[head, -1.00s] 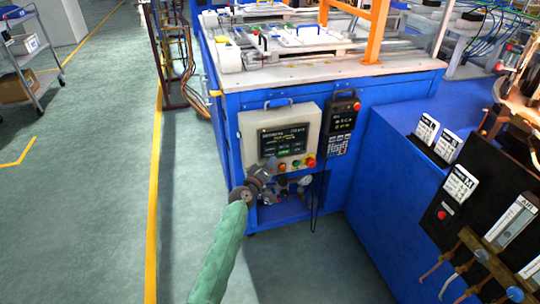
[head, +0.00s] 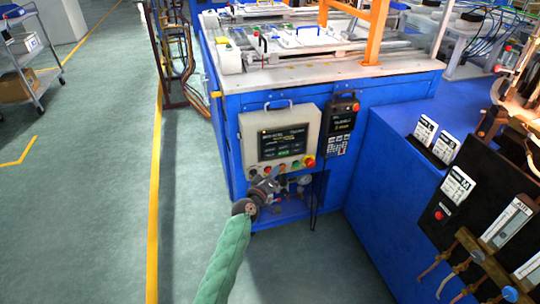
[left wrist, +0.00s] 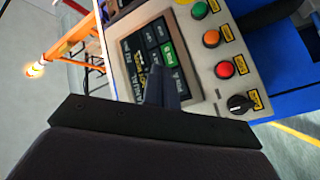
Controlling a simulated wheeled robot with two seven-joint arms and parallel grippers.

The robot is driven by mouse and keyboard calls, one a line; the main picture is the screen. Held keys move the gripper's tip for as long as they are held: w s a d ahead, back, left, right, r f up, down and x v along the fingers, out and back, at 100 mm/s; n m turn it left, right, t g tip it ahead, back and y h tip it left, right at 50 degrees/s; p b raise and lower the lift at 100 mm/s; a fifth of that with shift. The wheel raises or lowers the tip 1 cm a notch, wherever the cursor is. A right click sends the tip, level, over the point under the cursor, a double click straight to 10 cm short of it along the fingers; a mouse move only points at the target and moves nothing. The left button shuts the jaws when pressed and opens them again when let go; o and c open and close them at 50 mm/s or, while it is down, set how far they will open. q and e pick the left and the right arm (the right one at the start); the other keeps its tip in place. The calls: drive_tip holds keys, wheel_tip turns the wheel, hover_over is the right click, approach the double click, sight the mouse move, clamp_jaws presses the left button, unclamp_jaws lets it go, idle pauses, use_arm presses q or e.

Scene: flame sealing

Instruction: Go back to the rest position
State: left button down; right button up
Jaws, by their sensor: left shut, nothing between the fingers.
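My left gripper (head: 266,186) is in front of the lower part of the blue machine cabinet, just below the control panel (head: 288,140). My green-sleeved left arm comes up to it from the bottom of the head view. In the left wrist view the dark fingers (left wrist: 165,88) are together with nothing between them, in front of the panel's screen. The panel's green, orange and red buttons and black knob show beside the screen there. I cannot tell the exact gap between fingers and panel. My right gripper is not in view.
The blue cabinet (head: 385,95) carries a worktop with an orange frame (head: 375,30). A handheld pendant (head: 342,125) hangs right of the panel. A lower blue unit (head: 390,190) with black gas panel stands at right. The floor (head: 100,200) at left is clear, with a cart (head: 32,60) at the far left.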

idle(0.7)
